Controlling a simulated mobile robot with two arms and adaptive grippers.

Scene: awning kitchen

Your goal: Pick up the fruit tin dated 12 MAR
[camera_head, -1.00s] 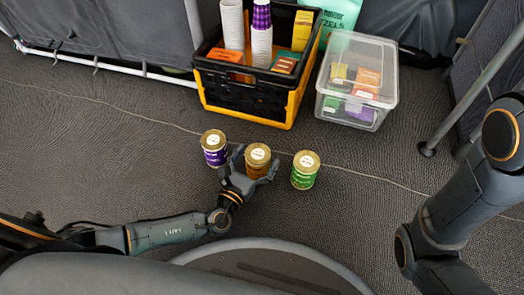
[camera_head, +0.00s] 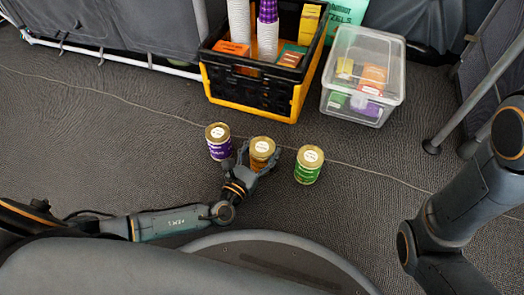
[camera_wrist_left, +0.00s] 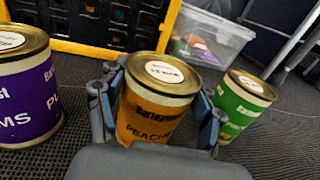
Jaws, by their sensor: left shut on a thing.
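Three fruit tins stand upright in a row on the grey floor, each with a gold lid and a round white label. The orange peaches tin (camera_head: 261,151) is in the middle. It also shows in the left wrist view (camera_wrist_left: 150,115), with its lid label too blurred to read surely. My left gripper (camera_head: 257,165) is shut on this tin, one finger on each side. The purple plums tin (camera_head: 219,143) stands to its left and the green tin (camera_head: 308,166) to its right. The dates on their lids are too small to read. My right gripper is out of view.
A black and yellow crate (camera_head: 250,98) with cup stacks and boxes stands behind the tins. A clear plastic bin (camera_head: 363,72) with small boxes is to its right. A thin cable crosses the floor behind the tins. A metal pole stands at the right.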

